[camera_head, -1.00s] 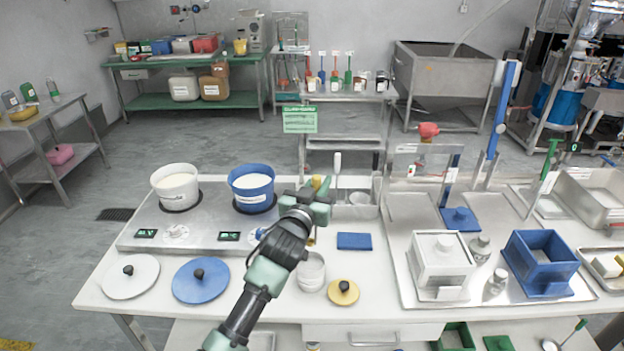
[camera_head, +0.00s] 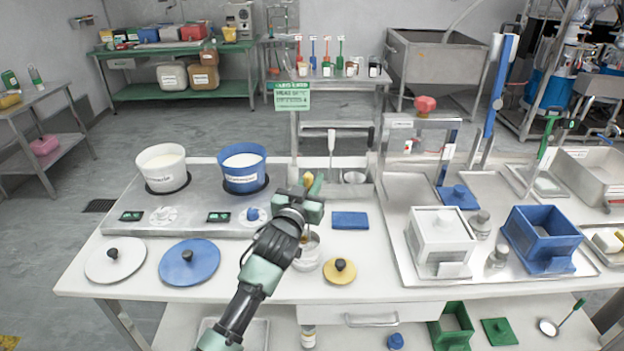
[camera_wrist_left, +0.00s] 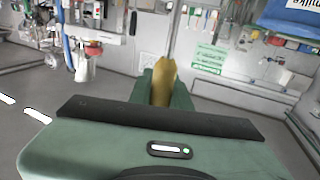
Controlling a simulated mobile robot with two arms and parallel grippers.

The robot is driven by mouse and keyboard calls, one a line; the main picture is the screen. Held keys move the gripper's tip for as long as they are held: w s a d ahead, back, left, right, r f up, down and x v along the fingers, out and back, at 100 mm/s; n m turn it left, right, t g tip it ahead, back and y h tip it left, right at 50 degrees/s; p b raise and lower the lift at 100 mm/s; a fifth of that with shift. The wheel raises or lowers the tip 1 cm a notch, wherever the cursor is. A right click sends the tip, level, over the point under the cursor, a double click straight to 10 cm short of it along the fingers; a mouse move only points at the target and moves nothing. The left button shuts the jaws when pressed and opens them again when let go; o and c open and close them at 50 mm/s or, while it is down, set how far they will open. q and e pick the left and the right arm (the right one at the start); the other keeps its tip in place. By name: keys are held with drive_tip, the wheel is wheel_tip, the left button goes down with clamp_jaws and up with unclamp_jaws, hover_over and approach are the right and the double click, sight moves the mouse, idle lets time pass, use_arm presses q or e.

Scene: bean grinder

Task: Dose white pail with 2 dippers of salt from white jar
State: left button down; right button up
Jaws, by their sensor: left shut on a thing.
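The white pail (camera_head: 162,160) stands on the left round spot of the steel plate and holds white material. An open whitish jar (camera_head: 307,256) stands on the table in front of the plate. Its surroundings include a yellow lid with a black knob (camera_head: 340,272), lying to its right. My left gripper (camera_head: 310,198) is above and just behind the jar, shut on a yellow dipper handle (camera_head: 308,181); the handle also shows upright in the wrist view (camera_wrist_left: 164,82). The dipper's lower end reaches the jar mouth; my arm hides much of it, so I cannot tell its depth or contents.
A blue pail (camera_head: 244,178) stands right of the white one. White (camera_head: 115,262) and blue (camera_head: 190,265) lids lie at the front left. A blue pad (camera_head: 350,220) lies right of the jar. White (camera_head: 440,240) and blue (camera_head: 540,240) boxes stand on the right tray.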

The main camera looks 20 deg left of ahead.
use_arm(q)
wheel_tip(320, 180, down, 6)
drive_tip(key=b, duration=0.3)
drive_tip(key=shift+r+b, duration=0.15)
drive_tip(key=shift+b, duration=0.15)
drive_tip(key=shift+r, duration=0.1)
idle(0.5)
wheel_tip(320, 180, up, 6)
drive_tip(key=p, duration=0.5)
wheel_tip(320, 180, up, 6)
drive_tip(key=p, duration=0.5)
drive_tip(key=shift+f+p, duration=0.25)
drive_tip(key=shift+p, duration=0.1)
